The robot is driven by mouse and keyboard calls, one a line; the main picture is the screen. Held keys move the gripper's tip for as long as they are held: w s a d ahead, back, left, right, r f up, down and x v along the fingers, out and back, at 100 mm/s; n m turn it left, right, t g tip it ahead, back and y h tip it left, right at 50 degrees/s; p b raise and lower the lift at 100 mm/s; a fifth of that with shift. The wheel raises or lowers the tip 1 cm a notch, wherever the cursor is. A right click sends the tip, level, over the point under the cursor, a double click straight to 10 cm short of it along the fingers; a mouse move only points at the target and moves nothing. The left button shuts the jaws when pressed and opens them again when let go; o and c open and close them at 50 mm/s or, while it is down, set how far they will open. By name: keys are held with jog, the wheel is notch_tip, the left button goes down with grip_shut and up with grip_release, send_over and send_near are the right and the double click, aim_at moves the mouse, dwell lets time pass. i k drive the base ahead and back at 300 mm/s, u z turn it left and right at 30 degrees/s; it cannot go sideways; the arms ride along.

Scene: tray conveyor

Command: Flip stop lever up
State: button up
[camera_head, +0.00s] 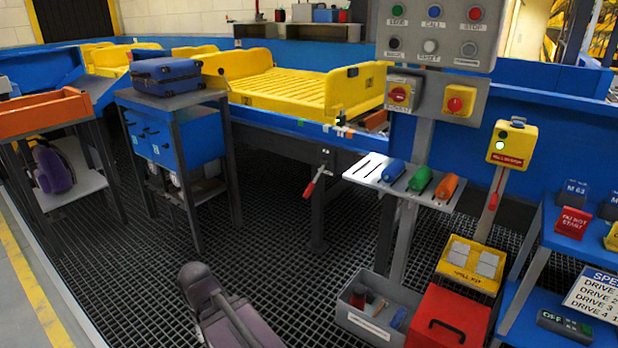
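A red lever (318,184) hangs tilted from a dark bracket below the front edge of the conveyor frame, its red grip pointing down and left. A second red handle (494,189) hangs below a yellow pull-to-stop box (512,146) on a post at the right; a green light glows on that box. I cannot tell which of the two the task calls the stop lever. No gripper fingers show in this view, and nothing is seen touching either handle.
A grey and purple object at the bottom centre is cut off, unclear. A control panel (437,75) with buttons stands above a small shelf (362,166) with coloured handles. A grey bin (357,315) and red box (449,320) stand below. Dark floor grating (280,265) is open at centre.

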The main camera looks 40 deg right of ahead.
aim_at(310, 188)
jog(key=z, duration=0.4)
jog(key=i, duration=0.85)
jog(key=u, duration=0.05)
